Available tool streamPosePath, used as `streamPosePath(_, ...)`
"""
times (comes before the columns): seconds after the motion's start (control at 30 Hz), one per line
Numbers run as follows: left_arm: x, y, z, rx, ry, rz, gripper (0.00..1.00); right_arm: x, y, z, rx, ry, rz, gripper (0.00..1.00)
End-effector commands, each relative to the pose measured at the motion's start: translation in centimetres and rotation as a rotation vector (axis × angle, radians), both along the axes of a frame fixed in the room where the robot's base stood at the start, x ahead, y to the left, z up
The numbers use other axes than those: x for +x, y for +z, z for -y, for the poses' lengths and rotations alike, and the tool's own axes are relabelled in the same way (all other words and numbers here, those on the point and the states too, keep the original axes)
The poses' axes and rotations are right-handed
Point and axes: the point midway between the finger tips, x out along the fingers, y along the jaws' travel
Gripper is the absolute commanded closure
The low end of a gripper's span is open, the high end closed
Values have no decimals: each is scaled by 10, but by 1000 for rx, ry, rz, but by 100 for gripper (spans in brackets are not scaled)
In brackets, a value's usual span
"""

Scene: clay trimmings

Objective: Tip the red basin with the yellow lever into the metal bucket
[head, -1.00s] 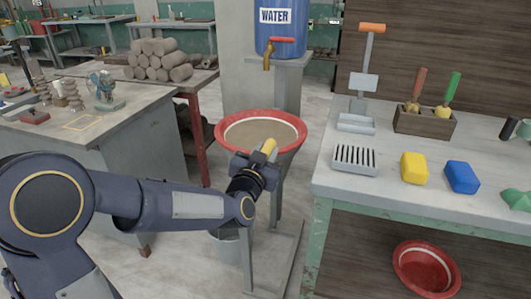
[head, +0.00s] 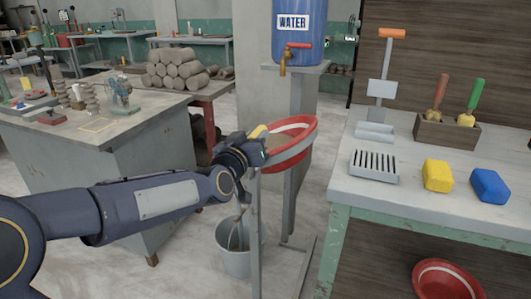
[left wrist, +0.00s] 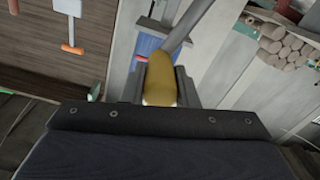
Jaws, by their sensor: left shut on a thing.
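The red basin (head: 296,137) hangs in a grey stand and is tilted toward the left. Muddy water runs from its low side into the metal bucket (head: 234,262) on the floor below. My left gripper (head: 246,146) is shut on the yellow lever (head: 259,131) at the basin's left side. The lever also shows between the fingers in the left wrist view (left wrist: 160,82). The gripper hides part of the basin's lower rim. My right gripper is not in view.
A bench on the right holds a yellow sponge (head: 438,176), a blue sponge (head: 490,185), a grey grate (head: 374,167) and a tool box (head: 446,132). A second red basin (head: 446,280) sits beneath. A blue water barrel (head: 300,32) stands behind.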

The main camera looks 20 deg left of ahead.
Motion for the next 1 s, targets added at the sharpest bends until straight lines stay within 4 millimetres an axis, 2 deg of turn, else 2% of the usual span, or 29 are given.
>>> streamPosePath(0.03, 0, -2, -5, -18, 4, 4, 100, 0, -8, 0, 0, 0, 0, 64)
streamPosePath(0.2, 0, 1, -13, -66, 4, 1, 100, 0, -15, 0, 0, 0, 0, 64)
streamPosePath(0.67, 1, 4, -15, -81, 4, -1, 100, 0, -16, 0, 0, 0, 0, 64)
streamPosePath(0.7, 1, 4, -15, -81, 4, -1, 71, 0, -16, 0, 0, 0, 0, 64)
streamPosePath(0.87, 1, 3, -15, -81, 2, -1, 51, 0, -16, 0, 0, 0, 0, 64)
streamPosePath(1.0, 1, 3, -14, -81, 1, -1, 51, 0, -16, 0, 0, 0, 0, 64)
